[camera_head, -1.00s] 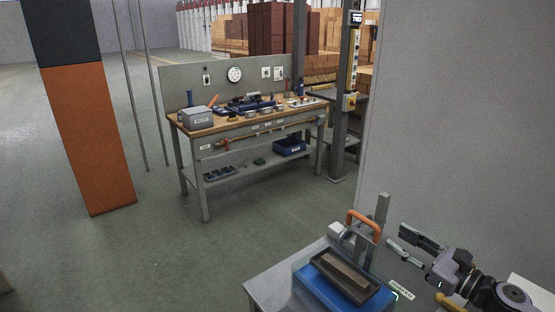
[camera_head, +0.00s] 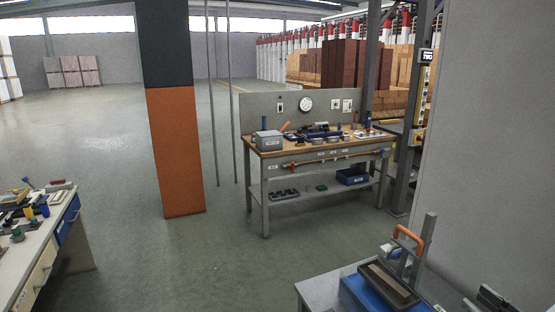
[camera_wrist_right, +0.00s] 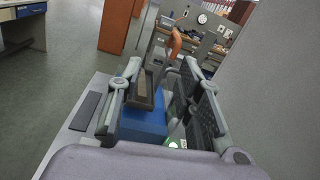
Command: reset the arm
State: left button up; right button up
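My right gripper (camera_head: 482,301) shows only in part at the lower right edge of the head view. In the right wrist view its two fingers (camera_wrist_right: 162,78) are spread apart with nothing gripped between them. Beyond and below them lie a dark tray-like mould (camera_wrist_right: 142,92) and a blue block (camera_wrist_right: 142,125) on a grey table. The mould with its brown filling also shows in the head view (camera_head: 388,284). My left gripper is in neither view.
An upright post with an orange handle (camera_head: 408,238) rises beside the mould on the grey table (camera_head: 318,290). A grey wall (camera_head: 495,150) stands close at right. A workbench (camera_head: 320,150), an orange and black pillar (camera_head: 175,150) and a cluttered table (camera_head: 35,245) stand across open floor.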

jog(key=s+a+f+m+g+h, duration=0.25)
jog(key=s+f+m+h, duration=0.2)
jog(key=f+m, duration=0.65)
jog(key=s+a+f+m+g+h, duration=0.25)
jog(key=f+m+h, duration=0.3)
jog(key=m, duration=1.15)
jog(key=s+a+f+m+g+y, duration=0.2)
jog(key=s+a+f+m+g, duration=0.15)
jog(key=s+a+m, duration=0.35)
jog(key=s+a+f+m+g+y, duration=0.2)
jog(key=s+a+m+g, duration=0.25)
jog(key=s+a, duration=0.4)
notch_tip(320, 180, down, 29)
jog(key=s+g+b, duration=0.1)
jog(key=s+g, duration=0.1)
jog(key=s, duration=0.1)
pick_arm(q)
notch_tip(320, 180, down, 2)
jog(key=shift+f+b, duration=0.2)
jog(key=shift+b, duration=0.45)
pick_arm(e)
jog(key=s+d+f+g, duration=0.1)
jog(key=s+d+f, duration=0.1)
jog(key=s+f, duration=1.3)
jog(key=shift+s+f, duration=0.15)
jog(key=shift+s, duration=0.25)
